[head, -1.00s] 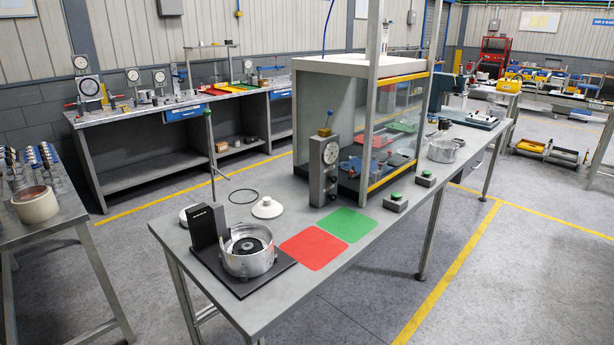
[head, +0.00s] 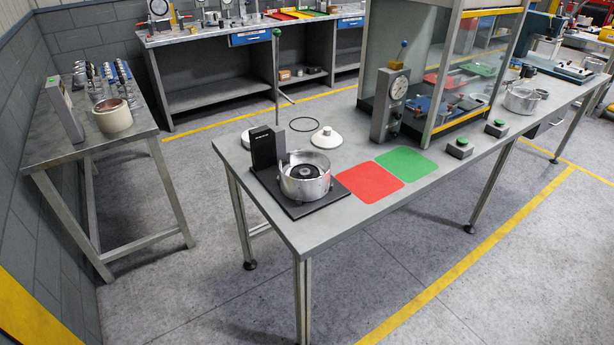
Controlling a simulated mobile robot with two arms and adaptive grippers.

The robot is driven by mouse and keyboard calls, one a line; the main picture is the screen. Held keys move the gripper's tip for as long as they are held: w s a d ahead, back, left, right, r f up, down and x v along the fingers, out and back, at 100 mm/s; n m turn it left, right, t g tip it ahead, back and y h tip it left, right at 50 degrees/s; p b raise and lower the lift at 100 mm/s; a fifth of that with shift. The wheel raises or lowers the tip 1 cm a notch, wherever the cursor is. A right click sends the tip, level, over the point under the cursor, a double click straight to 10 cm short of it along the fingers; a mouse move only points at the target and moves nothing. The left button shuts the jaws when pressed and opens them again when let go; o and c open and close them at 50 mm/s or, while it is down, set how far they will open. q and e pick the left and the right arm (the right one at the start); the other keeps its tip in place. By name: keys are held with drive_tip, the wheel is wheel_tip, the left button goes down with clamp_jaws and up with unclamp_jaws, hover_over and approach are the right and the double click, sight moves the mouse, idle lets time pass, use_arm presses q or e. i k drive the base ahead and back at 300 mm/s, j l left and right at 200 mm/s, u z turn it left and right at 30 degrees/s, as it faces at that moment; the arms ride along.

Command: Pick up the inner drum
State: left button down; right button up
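A silver metal drum (head: 305,185) with a dark hub inside stands upright on a black base plate (head: 332,199) at the near left end of the long grey table. A black upright block (head: 265,148) stands directly behind it. Another silver open drum (head: 521,101) stands farther along the table at the right. I cannot tell from the view which of these is the inner drum. Neither of my grippers is in view.
Red (head: 369,181) and green (head: 405,162) mats lie right of the base plate. A dial gauge stand (head: 390,105) and a glass-sided enclosure (head: 455,85) stand behind. The floor between the tables is clear.

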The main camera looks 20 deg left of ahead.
sight(313, 189)
drive_tip(key=j+z, duration=0.15)
drive_tip(key=z, duration=0.35)
drive_tip(key=i+j+z, duration=0.1)
drive_tip(key=z, duration=0.4)
drive_tip(key=j+z, duration=0.3)
drive_tip(key=j, duration=0.4)
drive_tip(key=j+z, duration=0.25)
drive_tip(key=j, duration=0.45)
drive_tip(key=k+j+z, duration=0.15)
drive_tip(key=j+z, duration=0.15)
drive_tip(key=j, duration=0.4)
